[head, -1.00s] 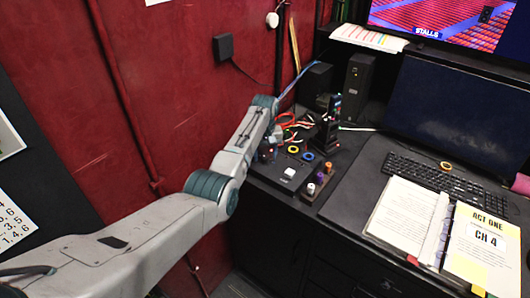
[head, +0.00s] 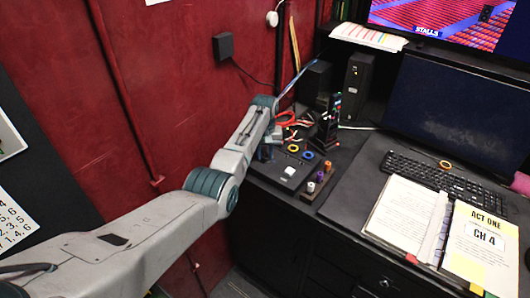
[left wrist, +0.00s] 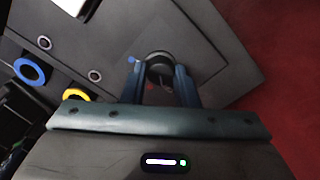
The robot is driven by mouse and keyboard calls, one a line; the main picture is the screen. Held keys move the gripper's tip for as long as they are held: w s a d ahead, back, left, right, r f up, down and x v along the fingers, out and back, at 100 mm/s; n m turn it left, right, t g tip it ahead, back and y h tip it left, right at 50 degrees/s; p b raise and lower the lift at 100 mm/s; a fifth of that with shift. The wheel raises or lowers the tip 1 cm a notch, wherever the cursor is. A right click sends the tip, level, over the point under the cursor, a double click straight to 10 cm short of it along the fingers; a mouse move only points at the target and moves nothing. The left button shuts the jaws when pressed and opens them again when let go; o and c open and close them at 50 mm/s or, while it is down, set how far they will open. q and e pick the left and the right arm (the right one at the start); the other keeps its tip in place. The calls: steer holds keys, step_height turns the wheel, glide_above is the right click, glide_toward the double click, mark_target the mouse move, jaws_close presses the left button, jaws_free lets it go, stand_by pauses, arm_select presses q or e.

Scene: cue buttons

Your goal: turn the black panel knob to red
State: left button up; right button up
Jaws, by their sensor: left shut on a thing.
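The black knob (left wrist: 159,66) is round and sits on the dark panel (left wrist: 210,48) in the left wrist view. My left gripper (left wrist: 158,74) is shut on it, one finger on each side. A blue dot (left wrist: 131,60) is on the panel to the left of the knob. A small red mark (left wrist: 151,87) shows below the knob, between the fingers. Which way the knob points is not clear. In the head view my left gripper (head: 266,152) is at the panel's left side, and my own arm hides the knob. My right gripper is not in view.
The panel also carries a yellow ring (head: 294,148), a blue ring (head: 307,155) and a white button (head: 290,170). Several small coloured pegs (head: 318,181) stand to their right. A red wall (head: 160,90) is close on the left. A keyboard (head: 440,178) and open binder (head: 410,215) lie on the right.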

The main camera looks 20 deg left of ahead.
arm_select(q)
steer(key=m+p, duration=0.1)
steer(key=m, duration=0.2)
steer(key=shift+r+m, duration=0.15)
steer(key=shift+m, duration=0.25)
steer(key=shift+m+p, duration=0.5)
steer(key=shift+m, duration=0.8)
steer(key=o, duration=1)
